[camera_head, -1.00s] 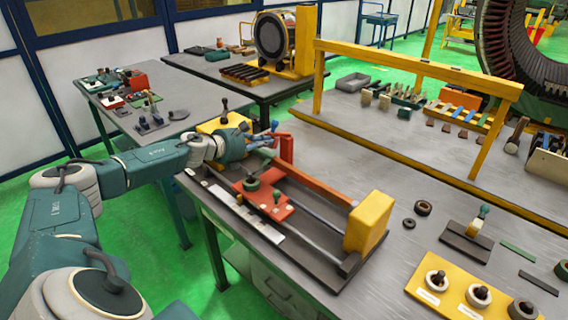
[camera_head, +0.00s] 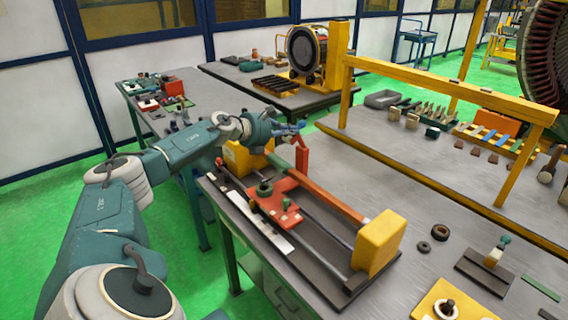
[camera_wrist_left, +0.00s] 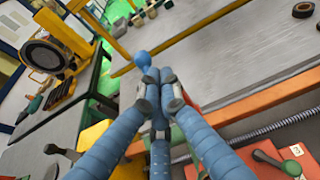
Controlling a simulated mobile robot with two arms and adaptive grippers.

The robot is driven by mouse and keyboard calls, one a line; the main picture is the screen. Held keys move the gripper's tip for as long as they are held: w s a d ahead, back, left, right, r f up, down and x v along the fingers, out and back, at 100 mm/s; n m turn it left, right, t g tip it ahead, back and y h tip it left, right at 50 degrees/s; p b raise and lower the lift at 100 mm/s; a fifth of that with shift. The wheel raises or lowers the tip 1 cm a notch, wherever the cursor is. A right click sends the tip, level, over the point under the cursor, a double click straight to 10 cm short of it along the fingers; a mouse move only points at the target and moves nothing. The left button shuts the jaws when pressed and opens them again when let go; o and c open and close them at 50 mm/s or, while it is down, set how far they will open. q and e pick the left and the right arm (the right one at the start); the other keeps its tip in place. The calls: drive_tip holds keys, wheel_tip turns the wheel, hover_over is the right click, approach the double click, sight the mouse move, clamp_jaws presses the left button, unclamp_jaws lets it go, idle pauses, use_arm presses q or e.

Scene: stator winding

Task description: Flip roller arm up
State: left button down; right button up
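The winding fixture lies on the workbench, with a long red bar (camera_head: 330,190) and a red upright piece (camera_head: 302,156) at its far left end. I take this red upright to be the roller arm; its joint is hidden. A blue ball knob (camera_head: 301,125) shows just above it and also in the left wrist view (camera_wrist_left: 143,61). My left gripper (camera_head: 292,130) is at the knob, above the fixture's far end. In the left wrist view its blue fingers (camera_wrist_left: 160,78) are closed together right at the knob. The exact contact is hidden. My right gripper is out of view.
Yellow blocks (camera_head: 378,242) stand at the fixture's ends. A red plate with knobs (camera_head: 275,205) sits near its middle. A yellow gantry frame (camera_head: 450,82) crosses the bench behind. Dark rings (camera_head: 440,233) lie to the right. Bare bench top lies between fixture and gantry.

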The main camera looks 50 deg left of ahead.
use_arm(q)
drive_tip(key=shift+w+d+r, duration=0.15)
drive_tip(key=shift+d+r, duration=0.1)
drive_tip(key=shift+r, duration=0.05)
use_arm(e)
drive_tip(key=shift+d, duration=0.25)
use_arm(q)
wheel_tip(320, 180, up, 10)
drive_tip(key=s+p, duration=0.1)
drive_tip(key=p, duration=0.4)
drive_tip(key=shift+s+a+f+p, duration=0.2)
drive_tip(key=shift+s+p, duration=0.1)
drive_tip(key=shift+p, duration=0.1)
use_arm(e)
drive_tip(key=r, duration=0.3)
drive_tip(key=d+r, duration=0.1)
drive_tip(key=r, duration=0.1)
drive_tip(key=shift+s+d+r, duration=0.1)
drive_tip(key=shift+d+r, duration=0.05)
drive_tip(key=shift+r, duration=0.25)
